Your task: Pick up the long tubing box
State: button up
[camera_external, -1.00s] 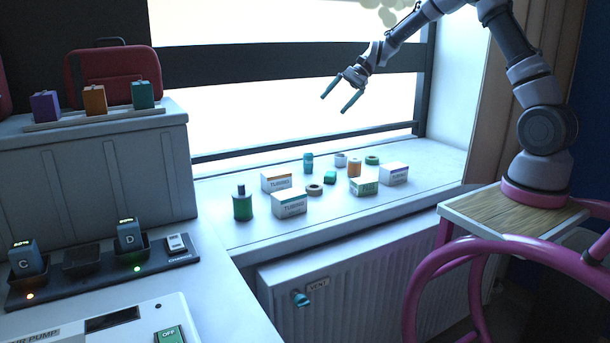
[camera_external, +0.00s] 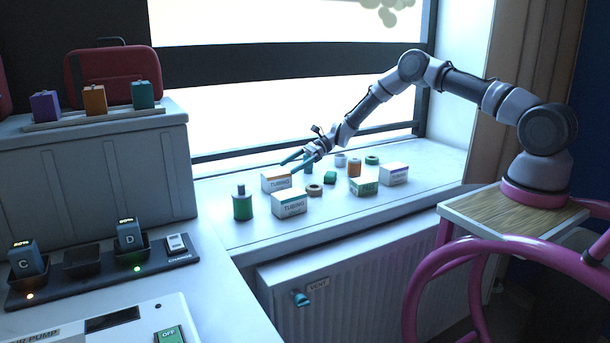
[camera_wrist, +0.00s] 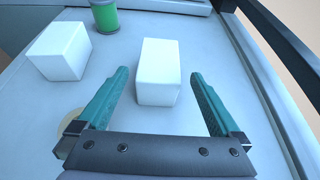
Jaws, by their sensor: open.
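Two white boxes lettered TUBING stand on the window sill. The rear one (camera_external: 276,181) has an orange stripe, and the front one (camera_external: 289,204) stands nearer the sill's front edge. I cannot tell for sure which is the long one. My gripper (camera_external: 289,167) is open, with teal fingers pointing down and left at the rear box. In the wrist view, that box (camera_wrist: 159,72) appears between my open fingers (camera_wrist: 159,75), with a gap on each side. I cannot tell how far above it the fingertips are. The front box shows at the left (camera_wrist: 60,50).
A green bottle (camera_external: 243,206) stands left of the boxes. The window frame runs close behind. The sill's front right is bare.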

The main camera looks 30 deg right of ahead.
aim_at(264, 184)
jog(key=x, duration=0.7)
jog(key=shift+f, duration=0.35)
jog(key=shift+s, duration=0.1)
jog(key=shift+c, duration=0.3)
